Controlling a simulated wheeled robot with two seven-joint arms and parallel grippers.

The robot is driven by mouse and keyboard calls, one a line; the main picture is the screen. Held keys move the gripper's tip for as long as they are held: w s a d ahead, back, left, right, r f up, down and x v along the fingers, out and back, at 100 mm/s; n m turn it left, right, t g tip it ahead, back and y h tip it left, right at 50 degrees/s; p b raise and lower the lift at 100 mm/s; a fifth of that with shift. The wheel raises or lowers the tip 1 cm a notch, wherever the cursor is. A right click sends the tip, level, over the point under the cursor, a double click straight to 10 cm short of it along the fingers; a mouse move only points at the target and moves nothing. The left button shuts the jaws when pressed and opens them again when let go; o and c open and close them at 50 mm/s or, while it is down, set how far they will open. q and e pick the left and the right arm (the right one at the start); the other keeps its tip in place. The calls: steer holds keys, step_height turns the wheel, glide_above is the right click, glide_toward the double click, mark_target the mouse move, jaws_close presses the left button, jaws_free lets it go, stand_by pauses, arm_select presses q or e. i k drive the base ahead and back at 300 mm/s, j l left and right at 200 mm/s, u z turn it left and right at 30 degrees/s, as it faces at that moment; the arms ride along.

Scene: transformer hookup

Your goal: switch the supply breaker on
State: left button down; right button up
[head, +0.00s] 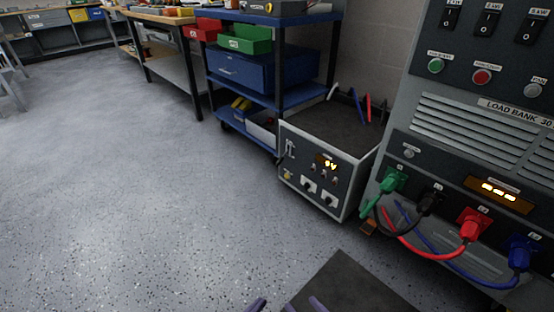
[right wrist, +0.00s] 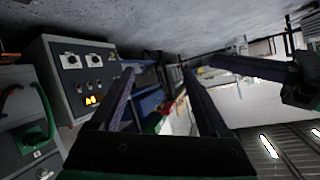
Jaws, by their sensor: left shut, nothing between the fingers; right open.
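The grey supply unit (head: 318,176) stands on the floor right of the cart, with a lit display, small switches and two white-marked sockets or knobs on its front. A small lever-like fitting, perhaps the breaker (head: 290,149), is at the panel's upper left; its position is too small to tell. The unit (right wrist: 70,80) appears upside down at left in the right wrist view; the fitting is not clear there. My right gripper (right wrist: 158,72) is open and empty, apart from the unit. My left gripper (head: 257,305) is shut and empty at the bottom edge.
The load bank (head: 455,125) stands at right, with green, black, red and blue plugs and cables. A blue cart (head: 270,95) with bins stands behind the unit. A dark mat (head: 355,285) lies in front.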

mark_target(279, 162)
steer(key=i+j+z, duration=0.1)
steer(key=z, duration=0.25)
steer(key=i+j+z, duration=0.15)
steer(key=z, duration=0.2)
steer(key=i+j+z, duration=0.1)
steer(key=j+z, duration=0.2)
steer(key=i+j+z, duration=0.1)
steer(key=j, duration=0.3)
steer(key=i+j, duration=0.2)
steer(key=j, duration=0.2)
steer(key=i+j+z, duration=0.15)
steer(key=j, duration=0.25)
steer(key=i+j, duration=0.1)
steer(key=j, duration=0.3)
steer(key=i+j+z, duration=0.15)
steer(key=j, duration=0.3)
